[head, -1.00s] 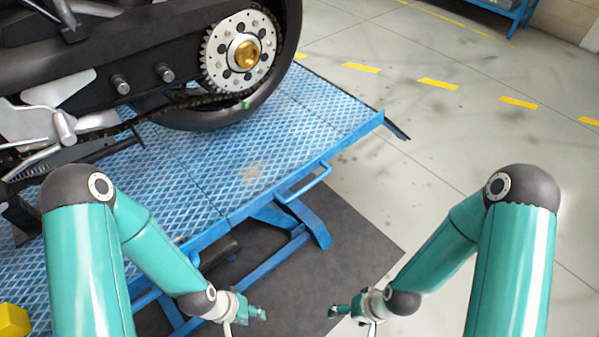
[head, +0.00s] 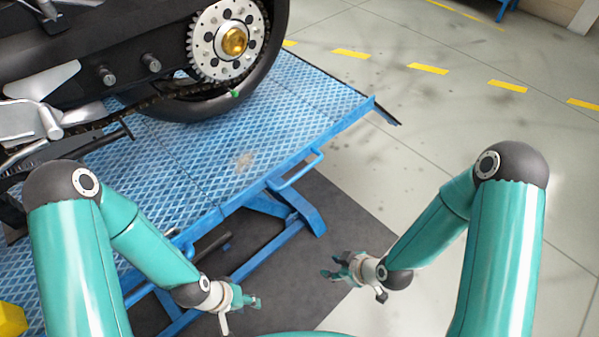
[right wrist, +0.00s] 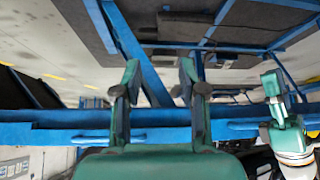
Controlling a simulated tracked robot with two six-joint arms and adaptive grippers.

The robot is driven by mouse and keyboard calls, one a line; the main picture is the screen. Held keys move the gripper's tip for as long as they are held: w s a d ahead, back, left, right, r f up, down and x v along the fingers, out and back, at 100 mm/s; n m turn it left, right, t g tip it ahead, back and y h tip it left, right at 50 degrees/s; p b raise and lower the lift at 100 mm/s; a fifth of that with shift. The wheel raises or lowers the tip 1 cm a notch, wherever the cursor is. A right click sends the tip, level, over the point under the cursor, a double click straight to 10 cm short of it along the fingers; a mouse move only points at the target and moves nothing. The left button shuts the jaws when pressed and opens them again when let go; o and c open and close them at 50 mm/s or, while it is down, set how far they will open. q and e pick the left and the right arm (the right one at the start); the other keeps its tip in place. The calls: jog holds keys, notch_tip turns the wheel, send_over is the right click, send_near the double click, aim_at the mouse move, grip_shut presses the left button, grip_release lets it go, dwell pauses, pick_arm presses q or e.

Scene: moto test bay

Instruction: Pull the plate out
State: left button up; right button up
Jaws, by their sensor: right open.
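A blue tread plate (head: 290,110) forms the right end of the lift table under the motorcycle's rear wheel. A seam separates it from the rest of the deck. A blue bar handle (head: 298,170) sticks out from its front edge. My right gripper (head: 337,268) is below and to the right of the handle, apart from it. In the right wrist view my right gripper (right wrist: 157,78) is open and empty, with blue lift framework beyond it. My left gripper (head: 252,301) is below the table edge, touching nothing visible; its jaw opening is too small to judge.
The motorcycle's rear wheel (head: 215,105) and sprocket (head: 225,42) stand over the deck. Blue lift legs (head: 295,208) stand below it on a dark mat (head: 330,225). A yellow block (head: 12,320) is at lower left. The floor to the right is clear.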

jog(key=w+r+n+t+y+b, duration=0.55)
jog(key=w+r+n, duration=0.55)
jog(key=n, duration=0.4)
jog(key=n+t, duration=0.1)
jog(key=t, duration=0.1)
send_near(301, 171)
jog(key=shift+h, duration=0.25)
jog(key=x, duration=1)
jog(key=shift+s+a+f, duration=0.1)
jog(key=shift+a+f, duration=0.05)
jog(key=shift+f, duration=0.15)
grip_shut()
